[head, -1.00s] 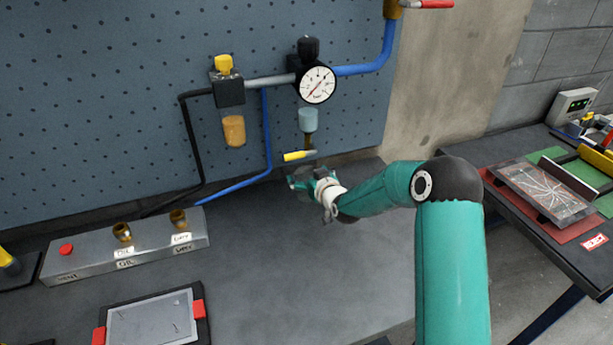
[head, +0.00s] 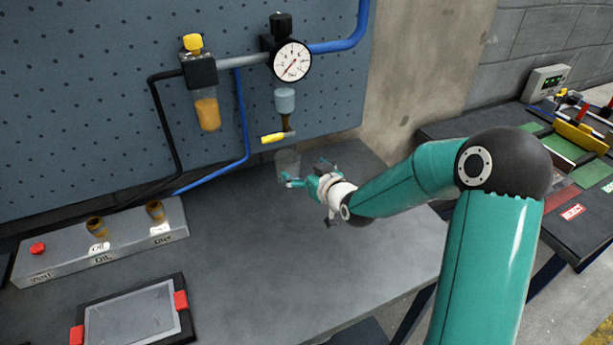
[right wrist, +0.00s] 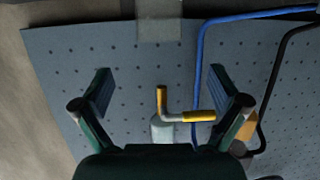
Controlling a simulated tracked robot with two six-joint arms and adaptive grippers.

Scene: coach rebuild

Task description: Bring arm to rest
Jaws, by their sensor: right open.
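My right arm comes in from the lower right of the head view, and its teal gripper (head: 306,176) is low over the grey bench. The gripper is open, with nothing between its fingers. In the right wrist view the two fingers (right wrist: 161,85) stand wide apart. A clear cup (head: 287,160) stands on the bench just behind the gripper, under the drain valve with the yellow lever (head: 273,138). The cup appears apart from the fingers and also shows at the top of the wrist view (right wrist: 160,28). My left gripper is not in view.
A pegboard (head: 90,90) carries a pressure gauge (head: 291,61), an amber bowl (head: 207,114) and hoses. A labelled metal block (head: 65,262) and a framed tray (head: 135,318) are at left. Bare bench lies in front of the gripper. Another bench (head: 590,228) stands at right.

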